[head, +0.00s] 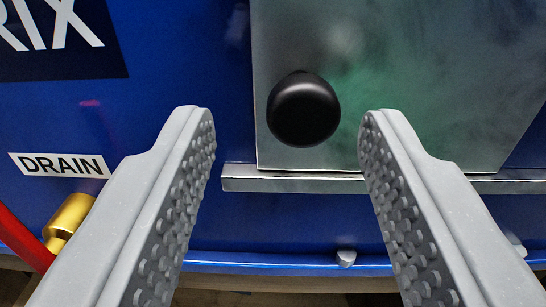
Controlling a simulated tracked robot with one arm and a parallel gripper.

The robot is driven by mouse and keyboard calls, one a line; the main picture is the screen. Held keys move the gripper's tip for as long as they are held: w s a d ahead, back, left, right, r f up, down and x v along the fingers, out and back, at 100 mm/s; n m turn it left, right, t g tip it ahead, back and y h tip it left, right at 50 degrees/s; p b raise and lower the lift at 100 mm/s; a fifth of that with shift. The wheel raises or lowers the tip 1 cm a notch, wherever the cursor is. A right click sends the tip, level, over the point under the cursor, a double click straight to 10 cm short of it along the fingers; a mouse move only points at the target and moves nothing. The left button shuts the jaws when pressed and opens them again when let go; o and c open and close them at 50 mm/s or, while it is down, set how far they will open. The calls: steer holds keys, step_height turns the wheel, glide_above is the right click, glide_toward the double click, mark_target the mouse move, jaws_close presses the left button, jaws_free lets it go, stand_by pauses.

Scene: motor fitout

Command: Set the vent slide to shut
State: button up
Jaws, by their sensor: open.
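The vent slide (420,110) is a shiny metal plate on the blue panel, filling the upper right of the head view. A round black knob (303,108) sits near its lower left corner. A metal rail (290,180) runs along the plate's lower edge. My gripper (287,115) is open, with one grey studded finger on each side of the knob in the picture. A gap shows between each finger and the knob. The gripper holds nothing. No vent opening and no shut or open marking shows in this view.
The blue panel (215,225) spans the view. A white DRAIN label (60,165) is at left, above a brass fitting (69,216) with a red hose (22,240). A dark sign (60,40) is at the upper left. A small bolt (346,258) sits on the panel's lower edge.

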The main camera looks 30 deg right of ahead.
steer(key=p+v, duration=0.2)
steer(key=v, duration=1)
steer(key=shift+s+a+p, duration=0.2)
steer(key=shift+p, duration=0.15)
